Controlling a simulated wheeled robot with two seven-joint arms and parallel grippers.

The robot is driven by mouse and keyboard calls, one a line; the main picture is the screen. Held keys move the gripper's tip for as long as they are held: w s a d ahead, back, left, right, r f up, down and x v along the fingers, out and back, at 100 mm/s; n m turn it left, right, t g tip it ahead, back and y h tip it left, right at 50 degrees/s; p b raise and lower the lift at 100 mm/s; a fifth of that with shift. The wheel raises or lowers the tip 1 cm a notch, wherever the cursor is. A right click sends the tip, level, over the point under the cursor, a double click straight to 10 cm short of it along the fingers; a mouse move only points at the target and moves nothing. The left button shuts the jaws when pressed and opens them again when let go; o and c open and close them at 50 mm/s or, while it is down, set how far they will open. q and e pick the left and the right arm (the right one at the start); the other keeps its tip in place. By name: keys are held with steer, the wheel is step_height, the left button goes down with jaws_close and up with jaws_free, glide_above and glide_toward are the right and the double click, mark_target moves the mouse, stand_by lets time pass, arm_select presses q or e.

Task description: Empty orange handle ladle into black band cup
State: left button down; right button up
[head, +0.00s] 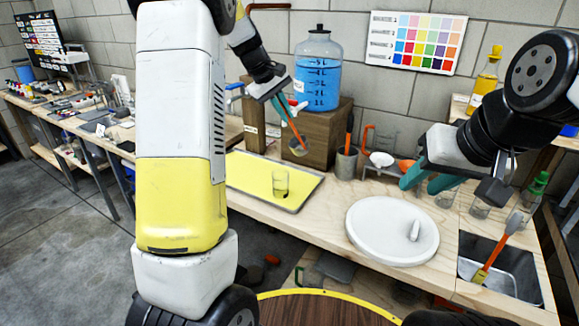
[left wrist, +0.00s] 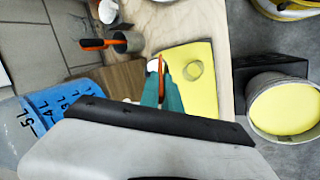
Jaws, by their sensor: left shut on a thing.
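My left gripper (head: 285,99) is shut on the orange handle ladle (head: 293,128) and holds it above the back of the yellow tray. The ladle hangs tilted, bowl down (head: 297,147), in front of the wooden box; I cannot tell what is in the bowl. In the left wrist view the orange handle (left wrist: 160,64) shows between the teal fingers (left wrist: 161,88). A clear cup (head: 281,182) stands upright on the tray, with something dark low on it; it also shows in the left wrist view (left wrist: 193,70). My right gripper (head: 425,182) is open and empty over the bench.
The yellow tray (head: 248,172) is otherwise bare. A blue water jug (head: 317,70) stands on a wooden box (head: 312,120). A grey pot (head: 346,164) holds another orange-handled tool. A white round plate (head: 375,235), clear cups (head: 480,208) and a sink (head: 515,284) are to the right.

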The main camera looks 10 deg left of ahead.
arm_select(q)
steer(key=shift+s+a+f+t+h, duration=0.25)
steer(key=shift+s+a+t+h, duration=0.1)
steer(key=shift+s+a, duration=0.3)
steer(key=shift+s+a+f+t+h, duration=0.2)
steer(key=shift+s+a+t+h, duration=0.1)
steer(key=shift+s+a, duration=0.3)
steer(key=shift+s+a+f+t+h, duration=0.25)
steer(key=shift+s+a+h, duration=0.15)
steer(key=shift+a, duration=0.4)
steer(key=shift+s, duration=0.15)
steer(key=shift+s+a+f, duration=0.2)
steer(key=shift+a, duration=0.1)
steer(key=shift+s+a+t+h+p, duration=0.1)
steer(key=shift+a+t+h+p, duration=0.05)
steer(key=shift+t+h+p, duration=0.15)
steer(key=shift+s+a+f+t+h, duration=0.6)
steer(key=shift+a+f+h, duration=0.05)
steer(key=shift+a+f, duration=0.15)
steer(key=shift+s+a+f+h+p, duration=0.25)
steer(key=shift+s+f+h+p, duration=0.05)
steer(key=shift+f+p, duration=0.15)
steer(key=shift+s+a+f+t, duration=0.1)
steer(key=shift+a+f+t, duration=0.1)
steer(key=shift+t, duration=0.2)
